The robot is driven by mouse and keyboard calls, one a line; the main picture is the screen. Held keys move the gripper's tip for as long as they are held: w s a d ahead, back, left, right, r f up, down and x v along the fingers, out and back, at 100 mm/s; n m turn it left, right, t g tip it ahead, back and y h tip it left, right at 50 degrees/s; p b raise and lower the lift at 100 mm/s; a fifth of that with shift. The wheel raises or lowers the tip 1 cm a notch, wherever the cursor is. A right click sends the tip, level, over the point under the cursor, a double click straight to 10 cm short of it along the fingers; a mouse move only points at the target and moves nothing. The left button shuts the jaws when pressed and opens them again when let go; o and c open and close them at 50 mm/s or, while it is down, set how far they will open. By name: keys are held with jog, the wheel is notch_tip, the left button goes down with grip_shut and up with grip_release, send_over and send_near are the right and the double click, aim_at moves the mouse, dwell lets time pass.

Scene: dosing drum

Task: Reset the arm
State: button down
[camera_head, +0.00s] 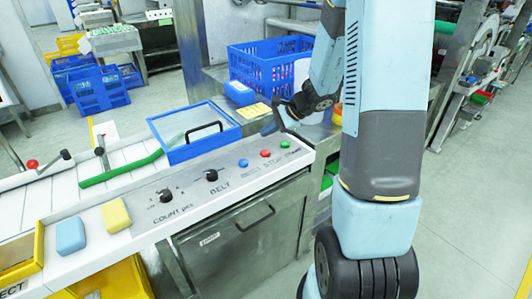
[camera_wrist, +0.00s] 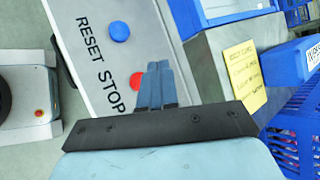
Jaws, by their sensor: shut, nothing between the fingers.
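My gripper (camera_head: 274,122) is shut and empty, held over the right end of the control panel (camera_head: 215,195). In the wrist view its two blue fingers (camera_wrist: 156,72) lie together beside the red STOP button (camera_wrist: 136,80), overlapping its edge in the picture. The blue RESET button (camera_wrist: 119,30) is in plain sight. In the head view the blue button (camera_head: 243,163), red button (camera_head: 265,153) and green button (camera_head: 285,144) stand in a row on the panel, clear of the gripper. In the wrist view the green button is hidden.
A blue-framed clear lid (camera_head: 195,131) with a black handle lies left of the gripper. A blue crate (camera_head: 268,62) stands behind. A yellow card (camera_wrist: 245,75) lies near the panel. Two knobs and a blue block (camera_head: 70,235) and yellow block (camera_head: 115,215) are further left.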

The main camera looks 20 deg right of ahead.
jog(key=s+a+r+n+g+h, duration=0.1)
jog(key=s+a+r+n, duration=0.1)
jog(key=s+r+n, duration=0.35)
jog(key=s+a+r+n+g+h, duration=0.1)
jog(key=s+a+r+n+h, duration=0.15)
jog(key=s+r, duration=0.55)
jog(key=s+d+r+n+t+h, duration=0.1)
jog(key=s+d+r+n+h, duration=0.1)
jog(key=s, duration=0.5)
jog(key=s+d+r+n+t+h, duration=0.2)
jog(key=s+r+n, duration=0.3)
jog(key=s+r, duration=0.1)
jog(key=shift+s+r, duration=0.15)
jog(key=shift+s, duration=0.4)
jog(key=shift+h, duration=0.25)
